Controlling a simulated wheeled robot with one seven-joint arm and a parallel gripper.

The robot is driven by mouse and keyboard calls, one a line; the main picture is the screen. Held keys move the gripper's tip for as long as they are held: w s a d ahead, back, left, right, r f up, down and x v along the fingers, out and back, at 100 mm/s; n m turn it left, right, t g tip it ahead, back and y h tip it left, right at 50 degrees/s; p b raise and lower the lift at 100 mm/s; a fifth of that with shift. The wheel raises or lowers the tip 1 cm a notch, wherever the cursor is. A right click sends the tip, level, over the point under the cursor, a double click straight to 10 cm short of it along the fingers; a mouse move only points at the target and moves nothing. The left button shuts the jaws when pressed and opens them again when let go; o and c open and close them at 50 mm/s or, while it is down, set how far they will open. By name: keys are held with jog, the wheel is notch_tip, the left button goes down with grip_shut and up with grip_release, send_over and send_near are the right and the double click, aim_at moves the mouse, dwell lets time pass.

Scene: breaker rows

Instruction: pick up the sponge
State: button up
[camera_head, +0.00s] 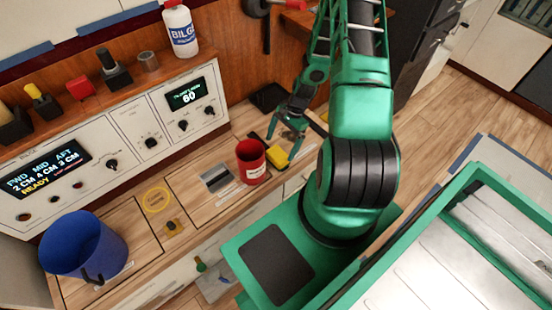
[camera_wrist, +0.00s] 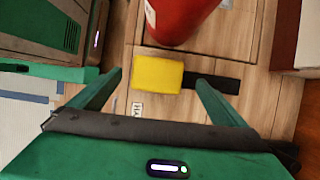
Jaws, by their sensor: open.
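The yellow sponge (camera_head: 277,157) lies on the wooden counter just right of the red cup, near the counter's front edge. In the wrist view the sponge (camera_wrist: 158,74) shows as a yellow block ahead of and between the two green fingers. My gripper (camera_head: 290,127) is just behind the sponge in the head view. In the wrist view my gripper (camera_wrist: 160,80) is open, with a finger to each side of the sponge and a gap on both sides. Whether the fingertips are down at the sponge's height, I cannot tell.
The red cup (camera_head: 251,162) stands close beside the sponge; it also shows in the wrist view (camera_wrist: 180,18). A dark strip (camera_wrist: 212,84) lies right of the sponge there. A blue bucket (camera_head: 82,245) stands at far left. A control panel (camera_head: 130,145) rises behind the counter.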

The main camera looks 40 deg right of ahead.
aim_at(278, 154)
jog(key=shift+d+x, duration=0.1)
jog(key=shift+x, duration=1.35)
jog(key=shift+d+x, duration=0.15)
jog(key=shift+x, duration=1.3)
jog(key=shift+s+f, duration=0.1)
jog(key=shift+s, duration=0.05)
jog(key=c, duration=1.1)
